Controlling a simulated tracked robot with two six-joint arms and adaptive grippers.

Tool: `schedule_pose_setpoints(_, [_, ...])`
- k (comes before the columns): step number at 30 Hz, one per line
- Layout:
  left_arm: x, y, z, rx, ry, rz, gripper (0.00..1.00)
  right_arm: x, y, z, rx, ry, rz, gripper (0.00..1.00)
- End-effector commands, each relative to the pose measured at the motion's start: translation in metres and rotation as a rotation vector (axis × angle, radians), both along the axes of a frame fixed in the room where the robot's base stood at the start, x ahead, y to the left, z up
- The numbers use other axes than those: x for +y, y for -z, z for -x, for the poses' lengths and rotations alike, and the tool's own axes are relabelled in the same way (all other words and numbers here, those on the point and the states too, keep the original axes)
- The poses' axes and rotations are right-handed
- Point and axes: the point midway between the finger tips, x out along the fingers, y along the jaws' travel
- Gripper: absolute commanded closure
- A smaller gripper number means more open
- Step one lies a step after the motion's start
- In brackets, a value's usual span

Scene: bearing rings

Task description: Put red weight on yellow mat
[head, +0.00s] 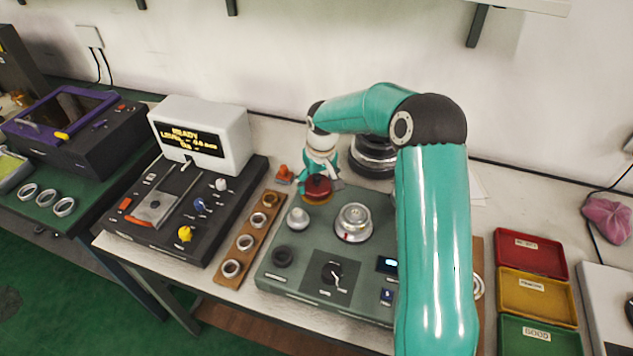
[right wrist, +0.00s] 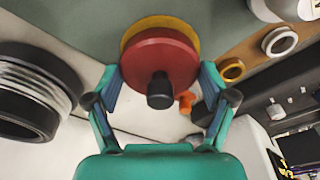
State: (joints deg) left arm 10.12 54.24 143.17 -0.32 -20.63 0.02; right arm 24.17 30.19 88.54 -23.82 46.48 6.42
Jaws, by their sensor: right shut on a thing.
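The red weight (head: 318,184) is a round disc with a dark knob, seen well in the right wrist view (right wrist: 178,62). My right gripper (head: 322,176) is shut on it, with a finger on each side of the disc in the right wrist view (right wrist: 158,70). The round yellow mat (right wrist: 150,23) lies on the green-grey device, and the weight covers most of it. A yellow rim shows under the weight in the head view (head: 318,201). I cannot tell whether weight and mat touch. My left gripper is not in view.
A silver dial (head: 353,222) and a grey knob (head: 298,218) stand close by on the device (head: 300,262). A wooden strip with rings (head: 236,246) lies to the left, a dark ribbed cylinder (head: 372,160) behind. Red, yellow and green trays (head: 530,252) are at right.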

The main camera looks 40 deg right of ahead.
Motion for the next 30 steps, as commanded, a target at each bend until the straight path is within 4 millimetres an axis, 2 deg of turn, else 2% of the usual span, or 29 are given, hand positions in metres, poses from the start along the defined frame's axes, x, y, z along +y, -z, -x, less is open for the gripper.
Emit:
schedule_pose_setpoints(13, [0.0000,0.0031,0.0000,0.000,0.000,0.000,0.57,-0.0001,0.0084,-0.0007,-0.004,0.000,0.001,0.84])
schedule_pose_setpoints(14, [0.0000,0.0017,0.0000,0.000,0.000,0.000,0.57,0.0003,0.0081,-0.0002,-0.001,0.000,0.000,0.13])
schedule_pose_setpoints(16, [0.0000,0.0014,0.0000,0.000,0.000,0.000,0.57,0.0003,0.0079,-0.0002,-0.001,0.000,-0.001,0.01])
schedule_pose_setpoints(30, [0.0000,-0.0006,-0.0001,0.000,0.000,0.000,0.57,0.0014,0.0026,-0.0008,-0.002,-0.002,0.001,0.00])
